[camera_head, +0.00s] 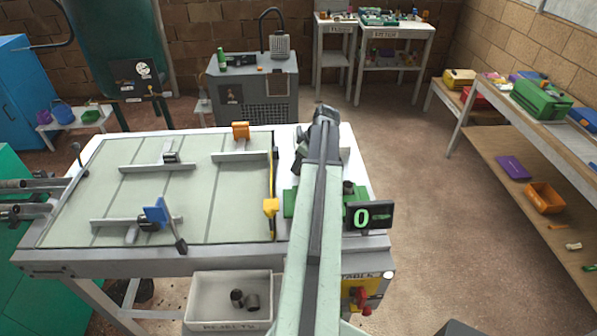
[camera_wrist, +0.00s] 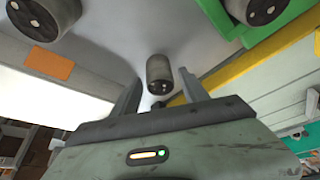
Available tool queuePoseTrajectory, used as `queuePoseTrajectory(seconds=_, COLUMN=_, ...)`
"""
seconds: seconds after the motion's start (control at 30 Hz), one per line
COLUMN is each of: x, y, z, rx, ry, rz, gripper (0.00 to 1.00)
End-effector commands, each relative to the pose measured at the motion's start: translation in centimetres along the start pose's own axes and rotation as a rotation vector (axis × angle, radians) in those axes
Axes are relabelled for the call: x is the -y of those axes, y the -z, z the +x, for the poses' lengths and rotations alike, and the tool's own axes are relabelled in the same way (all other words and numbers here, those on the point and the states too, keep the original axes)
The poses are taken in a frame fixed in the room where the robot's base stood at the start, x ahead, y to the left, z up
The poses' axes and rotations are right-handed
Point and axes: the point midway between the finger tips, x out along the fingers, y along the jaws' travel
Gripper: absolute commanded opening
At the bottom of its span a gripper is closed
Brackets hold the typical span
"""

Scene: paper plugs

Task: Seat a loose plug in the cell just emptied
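In the wrist view, my gripper (camera_wrist: 160,84) is open, with one finger on each side of a dark grey cylindrical plug (camera_wrist: 159,72). Gaps show between the plug and both fingers, so it does not look gripped. Another plug (camera_wrist: 40,18) is at the upper left, and a third (camera_wrist: 250,10) is at the top by a green tray (camera_wrist: 284,14). In the head view, the green tray (camera_head: 289,204) is partly behind my arm, with a dark plug (camera_head: 349,187) at its right. My arm hides most of the tray and its cells, and the gripper's fingertips are unclear there.
A white rejects bin (camera_head: 203,288) holds dark plugs. A display (camera_head: 369,217) reading 0 stands right of my arm. The floor at right is open.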

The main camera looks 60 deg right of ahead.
Motion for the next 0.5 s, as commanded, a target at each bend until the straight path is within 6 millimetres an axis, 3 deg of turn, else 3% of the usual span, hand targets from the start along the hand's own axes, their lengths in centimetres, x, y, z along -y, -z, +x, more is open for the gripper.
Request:
queuePoseTrajectory(seconds=0.03, x=0.0, y=0.0, z=-0.03, rx=0.0, ry=0.0, rz=0.0, gripper=0.35)
queuePoseTrajectory(seconds=0.17, x=0.0, y=-0.01, z=-0.03, rx=0.0, ry=0.0, rz=0.0, gripper=0.0)
queuePoseTrajectory(seconds=0.5, x=-0.02, y=0.18, z=-0.56, rx=0.0, ry=0.0, rz=0.0, gripper=0.0)
